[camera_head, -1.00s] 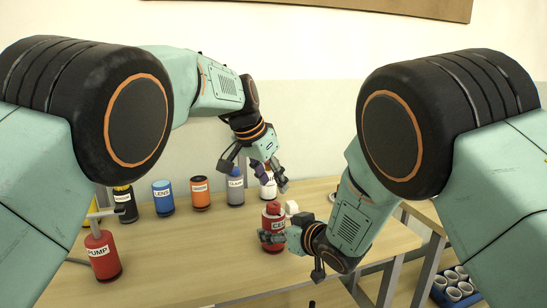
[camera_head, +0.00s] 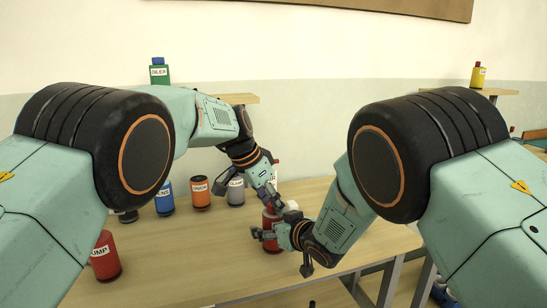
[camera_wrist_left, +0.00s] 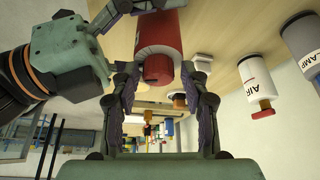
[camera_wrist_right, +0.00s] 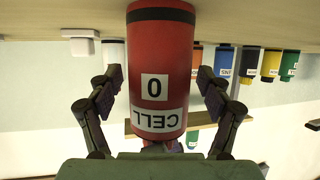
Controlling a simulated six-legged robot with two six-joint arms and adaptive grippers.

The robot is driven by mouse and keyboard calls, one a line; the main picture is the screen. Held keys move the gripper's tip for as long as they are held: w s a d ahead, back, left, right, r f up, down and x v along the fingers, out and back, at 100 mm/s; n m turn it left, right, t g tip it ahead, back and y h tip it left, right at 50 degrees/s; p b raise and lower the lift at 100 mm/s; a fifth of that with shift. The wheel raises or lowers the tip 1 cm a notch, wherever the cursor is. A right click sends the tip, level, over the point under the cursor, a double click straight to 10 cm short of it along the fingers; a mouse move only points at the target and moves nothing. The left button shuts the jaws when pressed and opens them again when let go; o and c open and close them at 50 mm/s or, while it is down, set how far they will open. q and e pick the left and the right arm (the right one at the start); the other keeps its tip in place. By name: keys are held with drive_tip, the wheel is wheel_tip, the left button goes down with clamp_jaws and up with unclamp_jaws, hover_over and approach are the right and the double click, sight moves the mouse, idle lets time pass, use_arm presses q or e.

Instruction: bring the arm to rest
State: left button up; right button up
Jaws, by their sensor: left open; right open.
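A red bottle labelled CELL stands on the wooden table, partly hidden by my grippers in the head view (camera_head: 271,243). My left gripper (camera_head: 268,195) is open and points down at its top. In the left wrist view the bottle's red cap (camera_wrist_left: 158,69) is between and beyond the open fingers (camera_wrist_left: 160,100). My right gripper (camera_head: 258,234) is open at the bottle's side. In the right wrist view the bottle (camera_wrist_right: 160,70) stands between the spread fingers (camera_wrist_right: 160,95), with a visible gap on each side.
On the table (camera_head: 190,255) are a red PUMP bottle (camera_head: 104,258), a blue bottle (camera_head: 165,199), an orange UNION bottle (camera_head: 200,193) and a grey bottle (camera_head: 236,191). A white block (camera_head: 292,206) is right of CELL. Wall shelves hold a green OILER bottle (camera_head: 159,72) and a yellow bottle (camera_head: 478,75).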

use_arm(q)
drive_tip(key=shift+r+m, duration=0.1)
drive_tip(key=shift+m, duration=0.3)
drive_tip(key=n, duration=0.2)
drive_tip(key=n+t+y, duration=0.1)
drive_tip(key=n, duration=0.1)
drive_tip(key=n+y, duration=0.1)
drive_tip(key=n, duration=0.1)
drive_tip(key=shift+s+d+n+t, duration=0.2)
drive_tip(key=shift+s+n+t, duration=0.1)
drive_tip(key=shift+n+t, duration=0.1)
drive_tip(key=shift+w+m, duration=0.1)
drive_tip(key=shift+m, duration=0.4)
drive_tip(key=shift+a, duration=0.15)
